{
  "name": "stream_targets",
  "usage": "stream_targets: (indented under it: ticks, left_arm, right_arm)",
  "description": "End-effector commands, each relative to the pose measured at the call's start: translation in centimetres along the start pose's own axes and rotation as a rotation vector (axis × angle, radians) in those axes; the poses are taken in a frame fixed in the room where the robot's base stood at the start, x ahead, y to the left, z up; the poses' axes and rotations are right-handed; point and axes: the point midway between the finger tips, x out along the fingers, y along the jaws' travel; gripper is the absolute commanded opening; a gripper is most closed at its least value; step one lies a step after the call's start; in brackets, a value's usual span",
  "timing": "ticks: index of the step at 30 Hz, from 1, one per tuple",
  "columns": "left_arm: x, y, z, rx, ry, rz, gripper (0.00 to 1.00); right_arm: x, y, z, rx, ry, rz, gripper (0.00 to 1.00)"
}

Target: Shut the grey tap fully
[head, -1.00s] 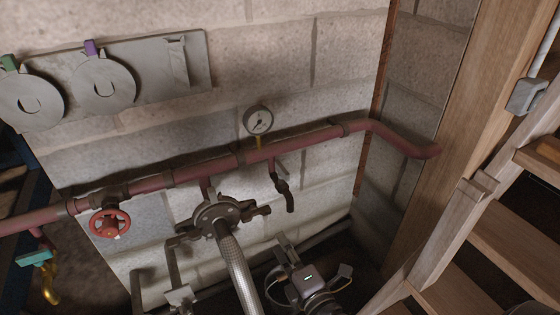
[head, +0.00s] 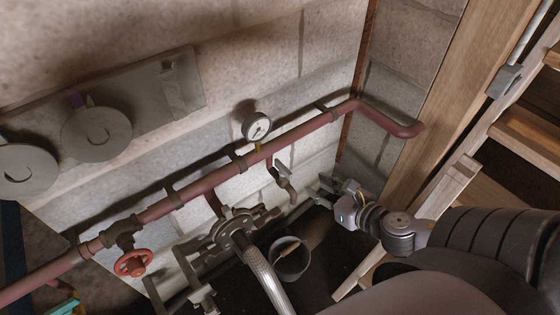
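The grey tap (head: 283,185) hangs from the dark red pipe (head: 300,131) on the block wall, right of centre. Its small grey lever (head: 281,165) sticks out near the top, and its spout curves down. My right gripper (head: 320,190) reaches in from the right, just right of the spout and a little apart from it. Its fingers look spread, with nothing between them. My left gripper is out of view.
A gauge (head: 256,126) stands above the pipe. A red handwheel (head: 134,263) and a flanged fitting with a braided hose (head: 264,274) are to the left. A bucket (head: 291,260) stands below the tap. Wooden stairs (head: 459,170) bound the right side.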

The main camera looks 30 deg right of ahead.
Motion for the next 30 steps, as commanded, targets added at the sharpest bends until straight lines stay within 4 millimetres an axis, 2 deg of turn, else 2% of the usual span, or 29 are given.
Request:
stream_targets:
  ticks: [30]
  left_arm:
    - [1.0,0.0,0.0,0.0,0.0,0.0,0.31]
  right_arm:
    - [15.0,-0.1,0.1,0.002,-0.002,-0.003,0.31]
